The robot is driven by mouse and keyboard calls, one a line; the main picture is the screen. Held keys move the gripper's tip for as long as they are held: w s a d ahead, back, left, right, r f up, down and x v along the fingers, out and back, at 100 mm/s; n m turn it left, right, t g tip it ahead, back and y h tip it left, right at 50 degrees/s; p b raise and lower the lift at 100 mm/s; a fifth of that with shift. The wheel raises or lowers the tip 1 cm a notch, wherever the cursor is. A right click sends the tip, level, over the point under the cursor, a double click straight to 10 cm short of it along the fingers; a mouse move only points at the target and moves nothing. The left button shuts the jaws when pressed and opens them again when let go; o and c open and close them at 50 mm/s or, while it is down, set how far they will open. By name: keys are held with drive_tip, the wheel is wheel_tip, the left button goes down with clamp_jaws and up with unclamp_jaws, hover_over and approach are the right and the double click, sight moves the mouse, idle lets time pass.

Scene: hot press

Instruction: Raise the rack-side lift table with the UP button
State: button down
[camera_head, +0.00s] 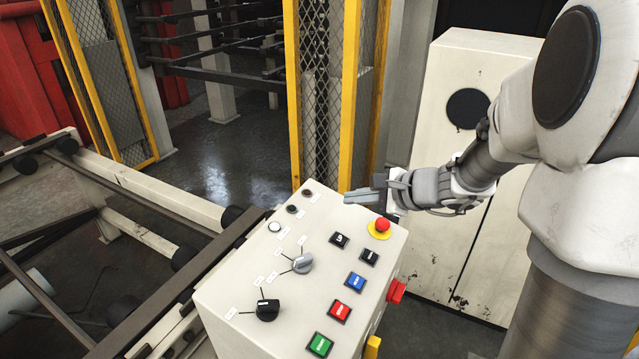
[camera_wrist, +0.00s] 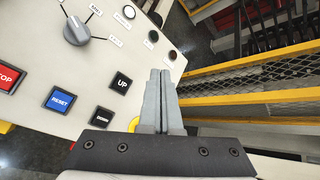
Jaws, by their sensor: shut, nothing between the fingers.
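A pale control panel stands in front of me. Its black UP button (camera_head: 340,239) is in the upper middle of the sloped face, and its label is readable in the wrist view (camera_wrist: 120,83). The black DOWN button (camera_head: 369,256) is beside it, towards the panel's right edge; it also shows in the wrist view (camera_wrist: 101,116). My gripper (camera_head: 350,197) is shut and empty, over the panel's far end and apart from the UP button. In the wrist view its closed fingers (camera_wrist: 160,78) lie to the right of UP. I cannot tell which structure is the lift table.
A red emergency stop (camera_head: 381,225) sits close to my gripper. Blue RESET (camera_head: 355,281), red STOP (camera_head: 340,311) and green (camera_head: 320,345) buttons line the near side. Knobs (camera_head: 302,263) rise from the panel. Yellow mesh fencing (camera_head: 298,90) and a cabinet (camera_head: 450,80) stand behind.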

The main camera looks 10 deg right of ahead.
sight(340, 239)
drive_tip(key=shift+w+d+f+m, duration=0.15)
drive_tip(key=shift+d+f+m, duration=0.55)
drive_tip(key=shift+f+m, duration=0.25)
drive_tip(key=f+b, duration=0.2)
drive_tip(key=a+f+b, duration=0.1)
drive_tip(key=f+b, duration=0.1)
drive_tip(key=f, duration=0.1)
drive_tip(key=w+f+b, duration=0.1)
drive_tip(key=f+b, duration=0.1)
drive_tip(key=shift+a+f, duration=0.2)
drive_tip(key=shift+w+a+f+b, duration=0.1)
drive_tip(key=shift+a+f+b, duration=0.1)
drive_tip(key=shift+f+b, duration=0.4)
idle(1.2)
drive_tip(key=shift+f+b, duration=0.35)
drive_tip(key=shift+b, duration=0.3)
